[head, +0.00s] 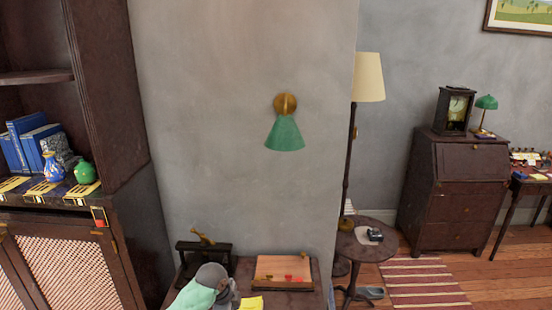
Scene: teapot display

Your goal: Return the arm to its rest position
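Neither of my grippers can be made out in the head view. A rounded grey and mint-green shape (203,288) rises at the bottom edge in front of the small table; I cannot tell for sure whether it is part of my arm. A blue patterned pot (53,168) and a round green pot (85,173) stand upright side by side on the shelf of the dark cabinet at the left, behind yellow labels. Nothing touches them.
A small table with a wooden board (283,270) and a dark stand (203,256) is at bottom centre. A round side table (385,250), floor lamp (368,77) and dark bureau (460,185) stand at right. A striped rug (425,285) lies on open floor.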

